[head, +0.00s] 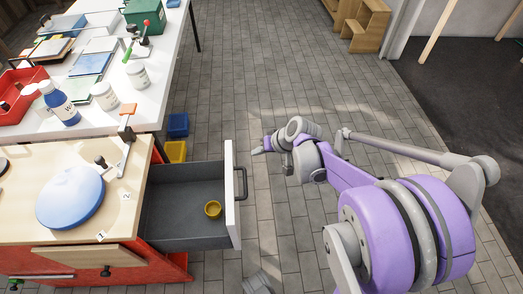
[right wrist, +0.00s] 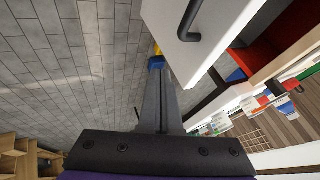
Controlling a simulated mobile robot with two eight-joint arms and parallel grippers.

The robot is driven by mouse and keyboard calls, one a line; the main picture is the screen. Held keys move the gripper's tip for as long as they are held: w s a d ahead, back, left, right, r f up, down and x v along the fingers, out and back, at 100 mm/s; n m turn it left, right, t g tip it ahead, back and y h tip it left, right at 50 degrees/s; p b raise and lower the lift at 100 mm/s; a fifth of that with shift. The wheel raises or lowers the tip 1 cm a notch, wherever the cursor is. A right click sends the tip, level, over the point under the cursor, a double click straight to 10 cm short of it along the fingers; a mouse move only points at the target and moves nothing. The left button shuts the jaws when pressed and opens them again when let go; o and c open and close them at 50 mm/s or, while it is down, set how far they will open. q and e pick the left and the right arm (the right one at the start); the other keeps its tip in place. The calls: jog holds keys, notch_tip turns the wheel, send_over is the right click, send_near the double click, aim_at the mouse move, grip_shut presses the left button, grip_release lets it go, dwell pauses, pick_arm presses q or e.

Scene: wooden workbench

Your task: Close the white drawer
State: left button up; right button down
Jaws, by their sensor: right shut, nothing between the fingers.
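The white drawer (head: 230,205) is pulled out from the right side of the workbench. Its inside is grey, and a small yellow cup (head: 212,209) sits in it. A dark handle (head: 242,184) is on its white front. My right gripper (head: 258,150) is shut and empty, beyond and to the right of the drawer front, apart from it. In the right wrist view my shut fingers (right wrist: 158,75) point past the white drawer front (right wrist: 200,60), which shows with its handle (right wrist: 188,22) at the upper right.
The wooden workbench top (head: 30,215) holds a blue disc (head: 70,200) and a clamp (head: 126,135). A white table (head: 150,75) with jars stands behind. Blue (head: 178,125) and yellow (head: 175,151) bins stand on the floor behind the drawer. Open floor lies right of the drawer.

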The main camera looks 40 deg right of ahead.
jog(key=w+a+f+b, duration=0.1)
jog(key=w+a+f, duration=0.2)
jog(key=w+a, duration=0.1)
jog(key=shift+w+a, duration=0.15)
dwell(0.4)
jog(key=w+a, duration=0.7)
jog(key=a, duration=0.4)
jog(key=w+a, duration=0.7)
jog(key=a, duration=0.4)
jog(key=shift+a, duration=0.4)
